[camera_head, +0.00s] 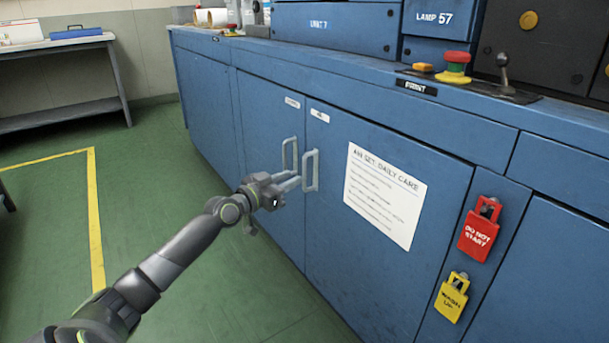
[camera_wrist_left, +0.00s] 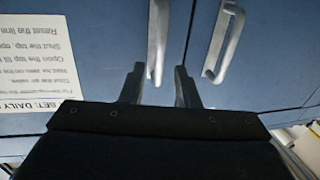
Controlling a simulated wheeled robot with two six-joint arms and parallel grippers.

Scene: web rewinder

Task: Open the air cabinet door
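Two blue cabinet doors stand side by side, both shut: a left door (camera_head: 262,110) and a right door (camera_head: 345,255). The right door bears a white sheet (camera_head: 385,195) headed "SET: DAILY CARE"; its first word is hard to read. The small door labels are illegible. The right door's grey upright handle (camera_head: 311,171) is beside the left door's handle (camera_head: 289,155). My left gripper (camera_head: 290,183) is at the right door's handle. In the left wrist view its fingers (camera_wrist_left: 160,82) are spread, with that handle (camera_wrist_left: 158,40) between them; contact is unclear. My right gripper is out of view.
A red lockout tag (camera_head: 479,232) and a yellow one (camera_head: 452,297) hang right of the doors. A red stop button (camera_head: 455,66) and a lever (camera_head: 504,72) stand on the ledge above. The green floor (camera_head: 150,200) before the doors is clear. A side table (camera_head: 60,48) stands far left.

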